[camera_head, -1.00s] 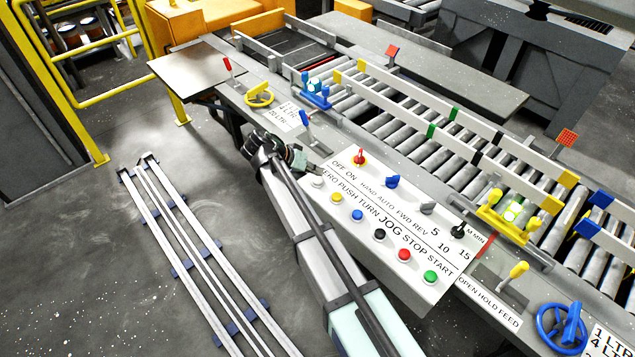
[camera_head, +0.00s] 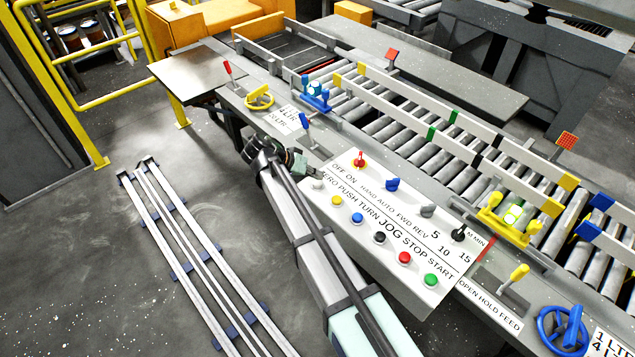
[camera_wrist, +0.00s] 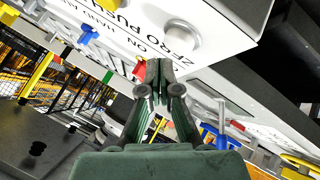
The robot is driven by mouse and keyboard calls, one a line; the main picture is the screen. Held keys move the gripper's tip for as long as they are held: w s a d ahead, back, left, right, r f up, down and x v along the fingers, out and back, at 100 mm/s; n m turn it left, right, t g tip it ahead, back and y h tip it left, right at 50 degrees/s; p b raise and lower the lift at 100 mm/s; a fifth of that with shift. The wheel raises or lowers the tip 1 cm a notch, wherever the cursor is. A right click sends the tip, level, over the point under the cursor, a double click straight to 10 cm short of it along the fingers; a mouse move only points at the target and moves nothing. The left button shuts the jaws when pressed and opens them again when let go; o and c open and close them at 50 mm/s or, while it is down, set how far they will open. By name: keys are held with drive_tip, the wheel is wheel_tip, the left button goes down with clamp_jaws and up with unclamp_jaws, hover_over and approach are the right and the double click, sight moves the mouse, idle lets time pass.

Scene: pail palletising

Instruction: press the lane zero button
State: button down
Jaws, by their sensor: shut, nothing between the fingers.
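The control panel (camera_head: 385,262) carries a lower row of coloured buttons with the printed words ZERO, PUSH, TURN, JOG, STOP and START above it. The zero button (camera_head: 317,184) is the pale one at the row's left end. In the wrist view the zero button (camera_wrist: 182,38) is a round white cap beside the word ZERO. My gripper (camera_head: 317,172) is shut and empty, with its tips beside the panel's upper left corner, close to the zero button. In the wrist view the fingertips (camera_wrist: 158,66) show just below the button. I cannot tell whether they touch.
Yellow (camera_head: 338,201), blue (camera_head: 357,217), black (camera_head: 379,237), red (camera_head: 403,257) and green (camera_head: 430,280) buttons follow along the row. A red switch (camera_head: 360,159) and blue lever (camera_head: 392,184) stand above. A roller conveyor (camera_head: 430,150) runs behind. Floor to the left holds metal rails (camera_head: 190,250).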

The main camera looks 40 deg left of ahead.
sight(315, 183)
drive_tip(key=shift+f, duration=0.1)
idle(0.4)
drive_tip(key=shift+f+b, duration=0.35)
drive_tip(key=shift+b, duration=0.05)
drive_tip(key=shift+f+b, duration=0.35)
drive_tip(key=shift+f, duration=0.15)
idle(0.8)
drive_tip(key=shift+r, duration=0.95)
drive_tip(key=shift+p, duration=0.3)
drive_tip(key=shift+r+p, duration=0.8)
drive_tip(key=shift+r, duration=1.75)
